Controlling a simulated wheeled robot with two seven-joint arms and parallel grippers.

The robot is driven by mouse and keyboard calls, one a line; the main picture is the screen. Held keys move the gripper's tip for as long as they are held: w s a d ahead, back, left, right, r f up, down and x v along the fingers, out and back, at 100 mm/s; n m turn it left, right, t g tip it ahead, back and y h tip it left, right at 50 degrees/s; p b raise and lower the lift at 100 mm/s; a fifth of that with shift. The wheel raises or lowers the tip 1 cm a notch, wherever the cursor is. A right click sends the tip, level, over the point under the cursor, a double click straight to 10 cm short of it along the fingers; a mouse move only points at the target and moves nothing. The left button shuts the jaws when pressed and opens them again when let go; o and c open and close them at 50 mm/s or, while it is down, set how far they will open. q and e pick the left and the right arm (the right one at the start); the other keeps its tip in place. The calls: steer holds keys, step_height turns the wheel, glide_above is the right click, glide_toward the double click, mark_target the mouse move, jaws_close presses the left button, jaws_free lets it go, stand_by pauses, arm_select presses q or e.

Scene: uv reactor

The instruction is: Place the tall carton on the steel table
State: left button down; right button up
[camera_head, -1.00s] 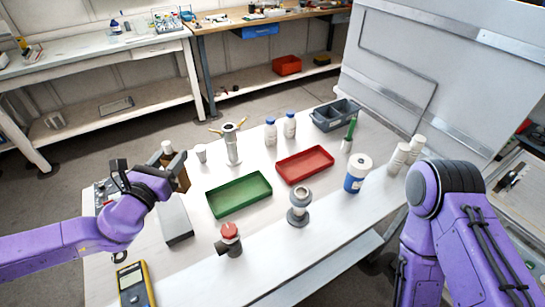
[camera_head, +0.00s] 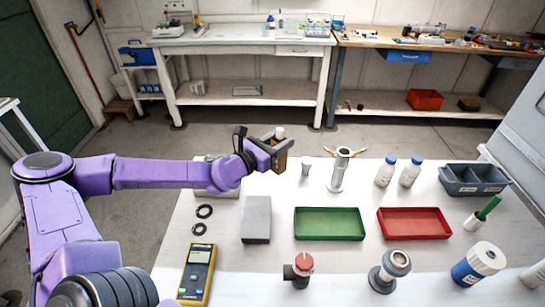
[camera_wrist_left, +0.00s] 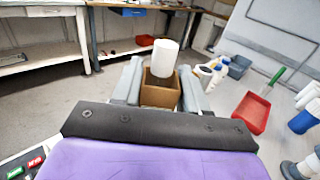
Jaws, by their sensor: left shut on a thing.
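My left gripper (camera_head: 278,154) is shut on a brown carton (camera_head: 283,160) at the back left of the pale work table (camera_head: 345,270). A white round part (camera_head: 280,132) stands up from the carton's top. In the left wrist view the carton (camera_wrist_left: 160,92) sits between the two grey fingers, with the white cylinder (camera_wrist_left: 164,58) rising from it. The carton looks about upright; I cannot tell whether its base touches the table. I cannot tell which table is steel; a white-topped table (camera_head: 235,41) stands at the back. My right gripper is out of view.
The work table holds a grey block (camera_head: 257,220), a green tray (camera_head: 330,237), a red tray (camera_head: 413,236), a yellow meter (camera_head: 197,273), a metal fitting (camera_head: 340,170) and white bottles (camera_head: 386,171). A wooden bench (camera_head: 440,45) stands back right. Open floor lies between.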

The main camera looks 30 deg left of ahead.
arm_select(q)
steer(key=w+a+f+b, duration=0.2)
steer(key=a+f, duration=0.3)
steer(key=f, duration=0.5)
steer(key=shift+w+a, duration=0.35)
steer(key=shift+w, duration=0.3)
steer(key=c, duration=0.6)
jaws_free()
steer(key=p+v, duration=0.1)
steer(key=v, duration=1.1)
steer(key=shift+r, duration=0.2)
